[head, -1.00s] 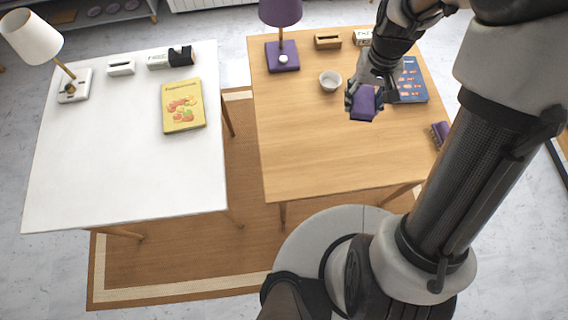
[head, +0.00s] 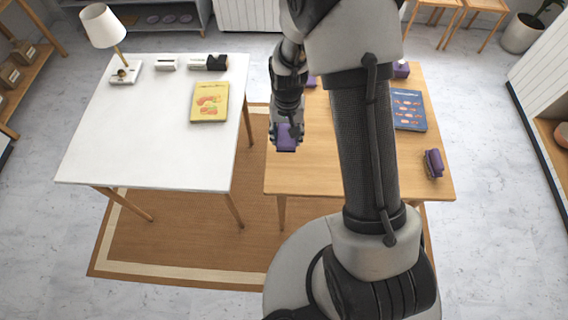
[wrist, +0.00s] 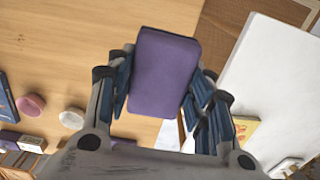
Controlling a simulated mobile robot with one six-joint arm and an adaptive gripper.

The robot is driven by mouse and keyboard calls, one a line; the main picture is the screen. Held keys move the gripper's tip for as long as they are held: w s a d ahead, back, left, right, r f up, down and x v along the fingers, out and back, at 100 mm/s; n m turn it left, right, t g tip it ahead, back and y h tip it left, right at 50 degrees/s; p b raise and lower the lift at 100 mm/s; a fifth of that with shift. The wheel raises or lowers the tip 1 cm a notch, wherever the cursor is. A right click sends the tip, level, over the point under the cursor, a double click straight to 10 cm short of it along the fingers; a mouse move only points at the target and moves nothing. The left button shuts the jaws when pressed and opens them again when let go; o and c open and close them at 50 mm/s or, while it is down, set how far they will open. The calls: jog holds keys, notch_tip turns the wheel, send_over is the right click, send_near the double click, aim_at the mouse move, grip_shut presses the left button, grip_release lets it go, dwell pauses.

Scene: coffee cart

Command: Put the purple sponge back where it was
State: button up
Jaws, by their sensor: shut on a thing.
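The purple sponge (head: 287,144) is a small rounded block held in my gripper (head: 286,132), which is shut on it. In the head view it shows against the left edge of the wooden table (head: 300,178), apparently above the tabletop. In the wrist view the sponge (wrist: 163,75) sits between the finger pairs of my gripper (wrist: 160,95), with bare wood behind it. My arm hides much of the wooden table in the head view.
The white table (head: 150,140) at left carries a lamp (head: 103,28) and a yellow book (head: 209,102); its front is clear. A blue book (head: 408,110) and a purple stapler-like object (head: 433,163) lie on the wooden table's right. A white bowl (wrist: 72,118) shows in the wrist view.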

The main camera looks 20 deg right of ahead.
aim_at(286, 167)
notch_tip(286, 167, down, 19)
jog(key=b, duration=0.4)
jog(key=shift+r, duration=0.1)
jog(key=shift+f+b, duration=0.25)
jog(key=shift+b, duration=0.1)
jog(key=o, duration=1)
jog(key=shift+r, duration=0.1)
jog(key=shift+o, duration=0.2)
jog(key=shift+r, duration=0.1)
